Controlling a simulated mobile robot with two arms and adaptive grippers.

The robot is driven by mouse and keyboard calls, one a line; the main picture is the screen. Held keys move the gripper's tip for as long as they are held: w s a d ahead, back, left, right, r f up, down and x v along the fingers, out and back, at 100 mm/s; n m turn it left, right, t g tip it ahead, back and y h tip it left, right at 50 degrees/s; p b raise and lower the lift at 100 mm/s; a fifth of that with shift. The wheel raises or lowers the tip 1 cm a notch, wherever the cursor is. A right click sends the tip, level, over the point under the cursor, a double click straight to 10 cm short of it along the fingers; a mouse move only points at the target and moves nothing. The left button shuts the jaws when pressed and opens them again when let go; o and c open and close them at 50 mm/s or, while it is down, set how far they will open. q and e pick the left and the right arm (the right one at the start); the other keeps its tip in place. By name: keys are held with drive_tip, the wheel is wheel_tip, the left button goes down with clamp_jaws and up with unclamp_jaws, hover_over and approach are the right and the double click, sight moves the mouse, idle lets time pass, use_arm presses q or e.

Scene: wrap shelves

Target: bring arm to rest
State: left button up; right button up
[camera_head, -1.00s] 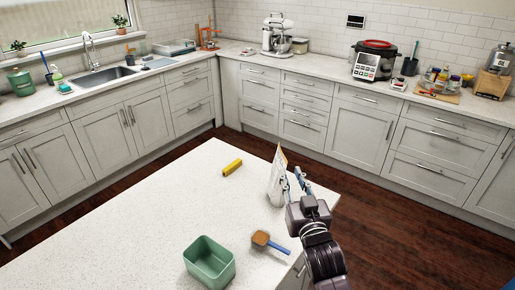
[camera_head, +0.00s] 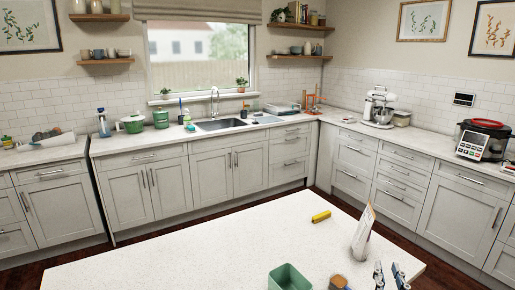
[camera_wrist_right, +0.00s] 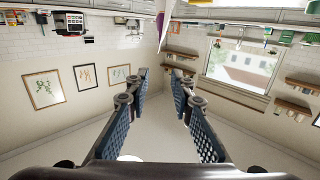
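My right gripper (camera_head: 389,273) shows at the bottom right of the head view, over the near right part of the white island (camera_head: 200,250). Its two fingers stand apart with nothing between them; the right wrist view also shows the open fingers (camera_wrist_right: 161,75). A pale upright bag (camera_head: 362,236) stands on the island just beyond the gripper, apart from it. My left gripper is in neither view.
A yellow block (camera_head: 321,216), a green container (camera_head: 288,277) and a partly cut-off brown scoop (camera_head: 339,283) lie on the island. Counters with a sink (camera_head: 221,125), a mixer (camera_head: 379,108) and a cooker (camera_head: 482,140) line the walls. The island's left part is bare.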

drive_tip(key=s+a+f+n+g+y, duration=0.15)
drive_tip(key=s+a+f+g, duration=0.25)
drive_tip(key=s+f, duration=0.45)
drive_tip(key=s+a+f+n+g+y, duration=0.1)
drive_tip(key=s+a+f+g+y, duration=0.15)
drive_tip(key=s+f+g, duration=0.4)
drive_tip(key=s+a+f+n+g, duration=0.1)
drive_tip(key=s+a+f, duration=0.15)
drive_tip(key=s, duration=0.45)
drive_tip(key=s+a+f+n+g, duration=0.1)
drive_tip(key=s+a+f+g, duration=0.1)
drive_tip(key=s+f, duration=0.35)
drive_tip(key=s+f+g+b, duration=0.1)
drive_tip(key=s+f, duration=0.1)
drive_tip(key=f, duration=1.2)
drive_tip(key=s+f+b, duration=0.1)
drive_tip(key=s+f, duration=0.1)
drive_tip(key=f, duration=1.2)
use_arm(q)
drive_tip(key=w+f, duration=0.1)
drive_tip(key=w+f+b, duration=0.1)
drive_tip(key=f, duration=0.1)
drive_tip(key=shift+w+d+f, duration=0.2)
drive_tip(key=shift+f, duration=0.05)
use_arm(e)
drive_tip(key=s+d+f+g, duration=0.1)
drive_tip(key=s+d+f, duration=0.2)
drive_tip(key=s+f, duration=1.3)
drive_tip(key=shift+s+f, duration=0.35)
drive_tip(key=shift+f, duration=0.05)
